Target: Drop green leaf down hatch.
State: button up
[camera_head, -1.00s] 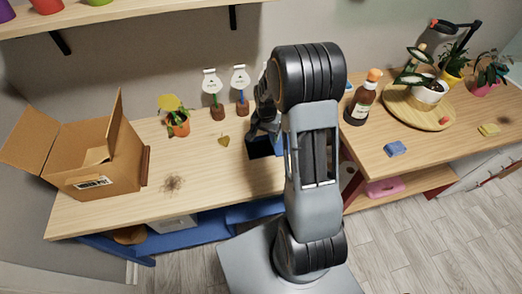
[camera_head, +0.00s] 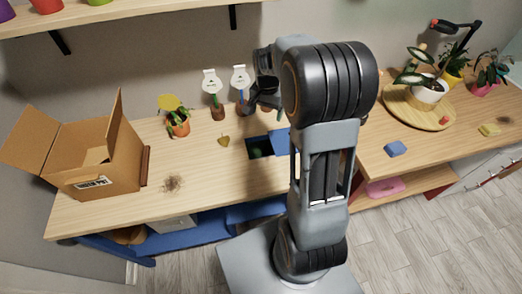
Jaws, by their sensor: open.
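The hatch (camera_head: 250,143) is a dark square opening in the wooden bench top, with its blue lid (camera_head: 282,142) standing open on the right side. A dim green patch shows inside the opening; it looks like the green leaf (camera_head: 257,153), but it is too dark and small to be sure. My gripper (camera_head: 252,106) is open, above and behind the hatch, close to the plant labels. No object shows between its fingers. My arm hides part of the bench right of the lid.
A yellowish-brown leaf (camera_head: 224,140) lies left of the hatch. A small potted plant (camera_head: 179,127) and upright white labels (camera_head: 240,77) stand behind. An open cardboard box (camera_head: 100,165) is at left, near a soil patch (camera_head: 173,184). A round wooden tray (camera_head: 400,110) is at right.

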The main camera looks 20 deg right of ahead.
jog(key=shift+r, duration=1.3)
jog(key=s+a+r+n+t, duration=0.2)
jog(key=s+a+n, duration=0.2)
jog(key=s, duration=0.4)
jog(key=s+a+r+n+t, duration=0.1)
jog(key=s+a+n, duration=0.4)
jog(key=s, duration=0.3)
jog(key=shift+s+a+r+t, duration=0.3)
jog(key=shift+a+r+t, duration=0.1)
jog(key=shift+a, duration=0.2)
